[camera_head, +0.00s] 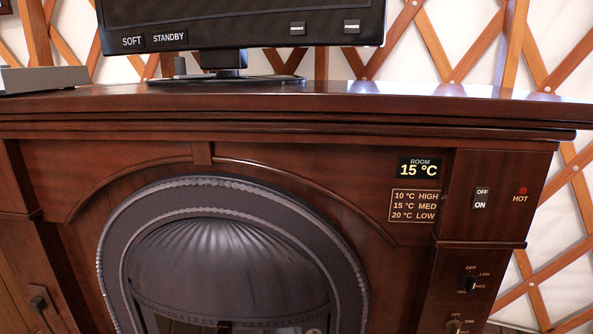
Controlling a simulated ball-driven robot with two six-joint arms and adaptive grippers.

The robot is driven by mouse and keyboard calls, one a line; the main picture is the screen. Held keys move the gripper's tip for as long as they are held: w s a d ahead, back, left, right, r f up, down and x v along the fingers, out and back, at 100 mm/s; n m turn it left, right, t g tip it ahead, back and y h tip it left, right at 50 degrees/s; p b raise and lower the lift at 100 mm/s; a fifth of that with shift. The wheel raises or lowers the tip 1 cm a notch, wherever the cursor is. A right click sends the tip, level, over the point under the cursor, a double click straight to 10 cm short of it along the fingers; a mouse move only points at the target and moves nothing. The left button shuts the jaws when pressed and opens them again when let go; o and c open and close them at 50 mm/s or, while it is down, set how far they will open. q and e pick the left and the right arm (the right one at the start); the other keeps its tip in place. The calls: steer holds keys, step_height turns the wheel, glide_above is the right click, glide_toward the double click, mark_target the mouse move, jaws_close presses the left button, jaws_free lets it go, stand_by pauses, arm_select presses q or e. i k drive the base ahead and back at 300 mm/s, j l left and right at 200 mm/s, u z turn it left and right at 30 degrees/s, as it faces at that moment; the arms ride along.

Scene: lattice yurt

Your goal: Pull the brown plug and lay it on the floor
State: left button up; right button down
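No brown plug shows in this view, and neither of my grippers is in view. The floor is not clearly visible. A dark wooden fireplace heater (130,165) fills most of the view. Its right side carries an OFF/ON rocker switch (480,198), a red HOT light (522,191) and a dial (471,283) marked OFF, LOW, MED. A second dial (454,326) is cut by the bottom edge. A room display (419,168) reads 15 °C, above a label (414,205) listing 10 °C HIGH, 15 °C MED, 20 °C LOW.
A screen (240,22) reading SOFT and STANDBY stands on the mantel top (400,100). A flat grey box (45,79) sits at the mantel's left end. A wooden lattice wall (455,45) is behind. The arched black firebox (215,255) is at centre.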

mark_target(37, 304)
steer(key=u, duration=1.6)
steer(key=i+j+z, duration=0.1)
steer(key=i+j, duration=0.2)
steer(key=i+j+z, duration=0.15)
steer(key=i+j, duration=0.15)
steer(key=j, duration=0.25)
steer(key=i+j+z, duration=0.1)
steer(key=i+j, duration=0.15)
steer(key=j, duration=0.25)
steer(key=i+j+z, duration=0.15)
steer(key=j, duration=0.3)
steer(key=i+j+z, duration=0.1)
steer(key=i+j, duration=0.2)
steer(key=j, duration=0.25)
steer(key=i+j+z, duration=0.15)
steer(key=j, duration=0.4)
steer(key=i+j+z, duration=0.1)
steer(key=j, duration=0.45)
steer(key=i+j+z, duration=0.15)
steer(key=j, duration=0.4)
steer(key=i, duration=0.1)
